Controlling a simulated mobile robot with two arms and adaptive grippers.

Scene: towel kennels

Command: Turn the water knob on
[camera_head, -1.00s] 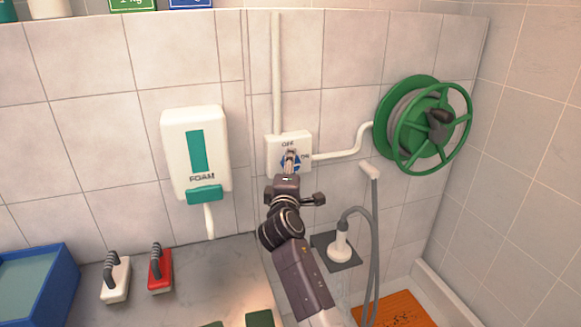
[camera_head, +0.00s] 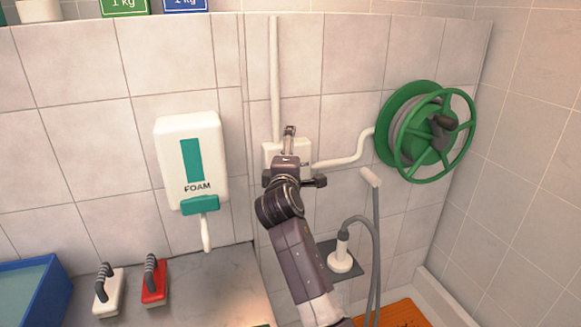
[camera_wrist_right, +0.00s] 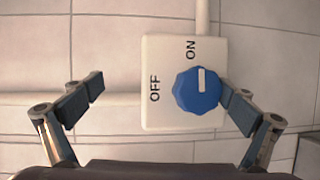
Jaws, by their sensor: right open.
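The blue round water knob (camera_wrist_right: 197,90) sits on a white wall box (camera_wrist_right: 160,62), which also shows in the head view (camera_head: 271,151). The box is marked OFF and ON. In the right wrist view the knob's white mark points up, toward ON. My right gripper (camera_wrist_right: 161,84) is open in front of the box. One finger is close by the knob's right edge; I cannot tell whether it touches. The other finger is well to the left, beyond the box. In the head view this gripper (camera_head: 289,131) hides the knob. My left gripper is not in view.
A green hose reel (camera_head: 425,130) hangs right of the box, joined by a white pipe (camera_head: 345,156). A foam dispenser (camera_head: 192,160) hangs to the left. A hose nozzle (camera_head: 341,258) stands below. Red (camera_head: 154,280) and white (camera_head: 109,292) brushes lie on the counter (camera_head: 215,285).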

